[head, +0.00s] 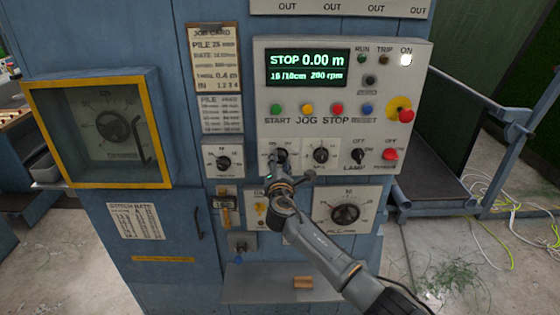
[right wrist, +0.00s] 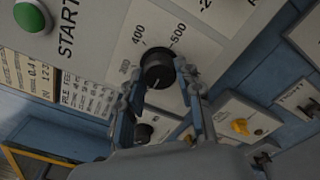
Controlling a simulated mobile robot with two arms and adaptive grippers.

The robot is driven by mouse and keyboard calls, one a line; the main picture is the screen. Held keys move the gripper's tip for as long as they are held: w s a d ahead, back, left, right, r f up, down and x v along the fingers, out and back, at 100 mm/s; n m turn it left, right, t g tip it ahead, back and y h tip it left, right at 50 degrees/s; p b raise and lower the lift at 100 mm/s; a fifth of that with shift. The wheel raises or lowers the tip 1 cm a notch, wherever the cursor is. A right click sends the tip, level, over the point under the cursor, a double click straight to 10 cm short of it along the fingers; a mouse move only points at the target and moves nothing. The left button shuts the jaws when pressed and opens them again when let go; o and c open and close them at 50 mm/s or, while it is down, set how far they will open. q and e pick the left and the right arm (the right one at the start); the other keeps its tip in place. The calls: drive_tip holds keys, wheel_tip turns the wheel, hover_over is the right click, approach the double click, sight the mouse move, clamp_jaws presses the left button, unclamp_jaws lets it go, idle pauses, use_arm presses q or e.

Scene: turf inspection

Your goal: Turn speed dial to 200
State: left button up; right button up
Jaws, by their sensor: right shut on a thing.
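The speed dial is a black knob (right wrist: 158,68) on a white plate marked 400 and 500, with a further numeral at the left too small to read surely. In the head view the knob (head: 281,156) is partly hidden by my right gripper (head: 279,176). In the right wrist view the fingers of my right gripper (right wrist: 161,84) are shut on the knob, one on each side. The pointer's reading is unclear. The display (head: 307,67) reads STOP 0.00 m, 15/10cm and 200 rpm. My left gripper is not in view.
A similar knob (head: 320,155) sits just right of the dial, with a lamp switch (head: 358,156) beyond it. A large dial (head: 346,212) is below. A yellow-framed box (head: 97,128) projects at the left.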

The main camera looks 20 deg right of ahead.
drive_tip(key=shift+w+r, duration=0.1)
drive_tip(key=shift+r, duration=0.25)
drive_tip(key=o, duration=1)
drive_tip(key=shift+o, duration=0.7)
drive_tip(key=shift+w+f, duration=0.1)
drive_tip(key=shift+f, duration=0.2)
drive_tip(key=shift+s, duration=0.25)
drive_tip(key=v, duration=1.1)
drive_tip(key=shift+s, duration=0.25)
drive_tip(key=shift+a, duration=0.15)
